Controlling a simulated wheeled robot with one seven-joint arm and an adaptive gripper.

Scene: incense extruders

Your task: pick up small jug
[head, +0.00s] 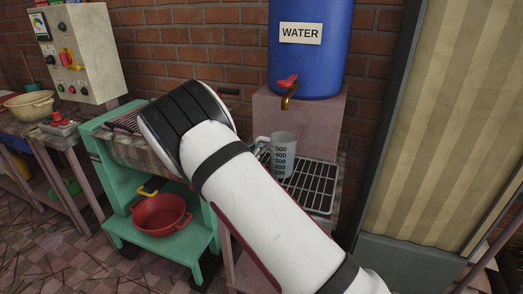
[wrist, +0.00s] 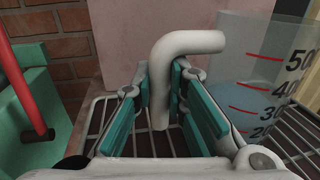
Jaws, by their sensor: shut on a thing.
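The small jug (head: 284,152) is a grey, see-through measuring jug with dark number marks. In the head view it stands upright at the drip grate, below the water tap. In the wrist view the jug (wrist: 262,75) is at the right, with red marks and numbers, and its pale handle (wrist: 188,44) reaches left between my fingers. My gripper (wrist: 172,95) has its teal finger pads on either side of the handle and is shut on it. In the head view my arm hides most of my gripper. I cannot tell whether the jug's base touches the grate.
A metal drip grate (head: 309,189) lies under the jug. A blue water barrel (head: 313,60) with a red-handled brass tap (head: 289,90) stands above and behind. A green stand (head: 170,246) with a red pot (head: 160,214) is at the left. A grey-beige panel (head: 430,130) is at the right.

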